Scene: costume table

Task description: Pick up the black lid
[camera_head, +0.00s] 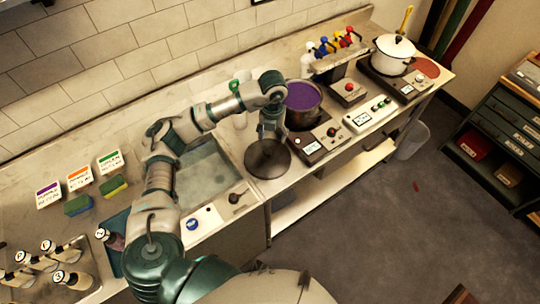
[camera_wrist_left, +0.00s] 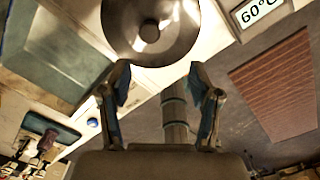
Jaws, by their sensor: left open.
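The black lid (camera_head: 267,160) is a dark round disc near the counter's front edge, between the sink and the purple pot's burner. My left gripper (camera_head: 269,136) is over the lid's far part in the head view. In the wrist view its two fingers (camera_wrist_left: 161,78) are apart, with nothing held between them, and the lid lies beyond their tips. Whether a finger touches the lid is hard to tell. My right gripper is not in view.
A pot of purple liquid (camera_head: 303,97) stands behind and right of the lid on a burner with a display (camera_head: 312,146). A sink (camera_head: 205,172) lies to the left. A white lidded pot (camera_head: 392,57) stands farther right. Sponges (camera_head: 113,186) and several bottles are at left.

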